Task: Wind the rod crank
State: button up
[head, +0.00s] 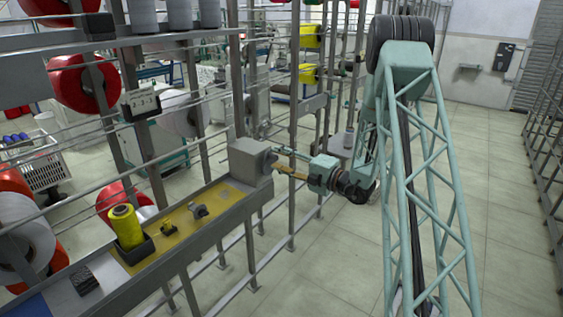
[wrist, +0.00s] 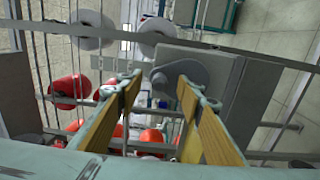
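A grey box (head: 249,160) stands at the far end of the bench rail. In the wrist view the box (wrist: 222,72) carries a rounded grey disc-like part (wrist: 182,72) with a small dark knob, apparently the crank. In the head view the crank is too small to make out clearly. My gripper (head: 277,165) reaches in from the right, close beside the box. In the wrist view my gripper's (wrist: 163,82) two yellow-brown fingers are spread apart, with the crank between and beyond their tips. I see nothing held; whether a fingertip touches the crank cannot be told.
The bench rail (head: 62,268) holds a yellow bobbin (head: 126,227) in a dark holder and small dark parts. A rack with red and white spools (head: 85,82) and thin horizontal bars stands at left. The floor (head: 500,200) at right is open, with another rack at the far right edge.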

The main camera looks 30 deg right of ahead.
jog(key=shift+w+a, duration=0.1)
dwell(0.5)
jog(key=c, duration=0.5)
jog(key=shift+c, duration=0.2)
jog(key=shift+n, duration=0.3)
